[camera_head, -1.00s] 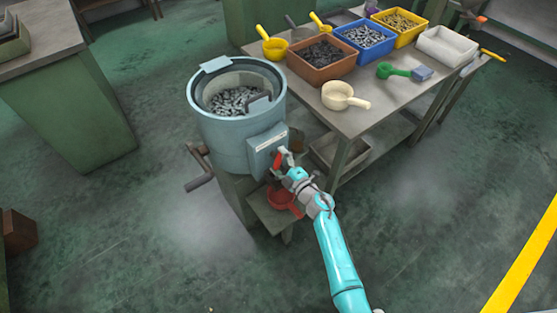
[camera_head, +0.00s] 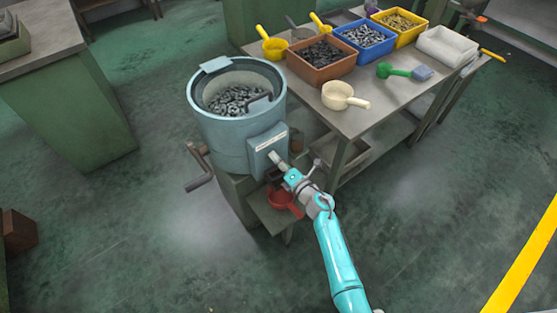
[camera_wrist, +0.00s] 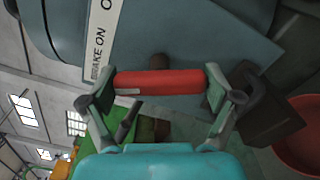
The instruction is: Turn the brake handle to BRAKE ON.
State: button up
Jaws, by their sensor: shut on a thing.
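The brake handle (camera_wrist: 160,83) is a red bar on a short brown stem, in front of the machine's blue-grey box. It lies level across the wrist view. My gripper (camera_wrist: 160,92) is shut on the red bar, one finger at each end. A white label strip (camera_wrist: 102,40) beside the handle reads BRAKE ON at its lower end; the letter O shows above, the rest cut off. In the head view my gripper (camera_head: 277,168) is at the front of the round blue-grey machine (camera_head: 225,135), just below its label, and hides the handle.
A red scoop or pan (camera_head: 280,199) sits on a low shelf under my gripper. A crank (camera_head: 199,165) sticks out at the machine's left. A table (camera_head: 385,110) with bins and scoops stands to the right. Floor at front is clear.

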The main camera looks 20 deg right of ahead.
jog(key=shift+s+f+n, duration=0.1)
jog(key=shift+n, duration=0.4)
jog(key=o, duration=0.9)
jog(key=v, duration=1.2)
